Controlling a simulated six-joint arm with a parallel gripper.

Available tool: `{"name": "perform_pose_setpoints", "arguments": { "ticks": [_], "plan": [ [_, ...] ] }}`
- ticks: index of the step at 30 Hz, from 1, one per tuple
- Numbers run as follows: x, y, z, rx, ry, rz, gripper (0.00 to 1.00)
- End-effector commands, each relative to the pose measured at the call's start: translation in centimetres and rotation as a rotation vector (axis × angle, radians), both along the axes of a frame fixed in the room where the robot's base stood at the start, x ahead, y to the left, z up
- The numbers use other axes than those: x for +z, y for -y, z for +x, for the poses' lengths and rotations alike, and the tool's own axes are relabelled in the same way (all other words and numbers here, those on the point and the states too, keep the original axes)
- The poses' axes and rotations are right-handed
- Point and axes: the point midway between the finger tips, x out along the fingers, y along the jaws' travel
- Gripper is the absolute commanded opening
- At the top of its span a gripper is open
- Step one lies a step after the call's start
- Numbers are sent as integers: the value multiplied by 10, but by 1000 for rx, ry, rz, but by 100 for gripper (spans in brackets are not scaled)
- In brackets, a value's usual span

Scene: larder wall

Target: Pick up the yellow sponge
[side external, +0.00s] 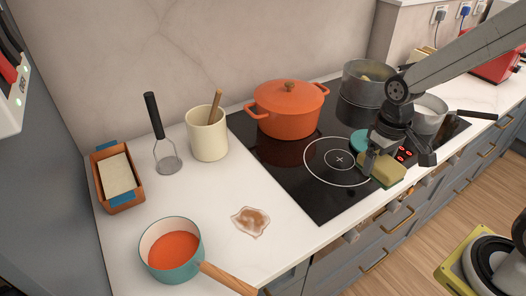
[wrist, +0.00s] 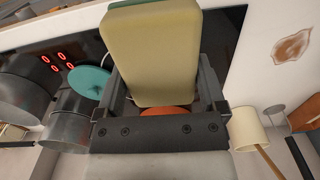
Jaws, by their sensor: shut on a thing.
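The yellow sponge (side external: 387,170) is in my gripper (side external: 384,160), at the front right part of the black cooktop in the side view. My gripper is shut on it, one finger on each side. In the wrist view the sponge (wrist: 152,55) is a pale yellow block with a thin green layer along its far edge. It sits between the two fingers of my gripper (wrist: 163,88). Whether the sponge touches the cooktop is hard to tell; it appears close above the surface.
An orange lidded pot (side external: 288,108), a grey pot (side external: 365,85) and a smaller grey pan (side external: 430,112) stand on the cooktop. A teal round thing (side external: 360,140) is just left of my gripper. A brown spill (side external: 250,221) and a teal saucepan (side external: 172,256) are on the white counter.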

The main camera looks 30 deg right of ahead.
Motion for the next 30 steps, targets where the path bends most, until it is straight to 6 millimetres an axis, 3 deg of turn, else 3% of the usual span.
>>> {"name": "perform_pose_setpoints", "arguments": {
  "ticks": [12, 30],
  "plan": [
    [14, -1, -32, 0, 1, 0, 34],
    [15, -1, -35, 0, -1, 0, 34]
  ]
}}
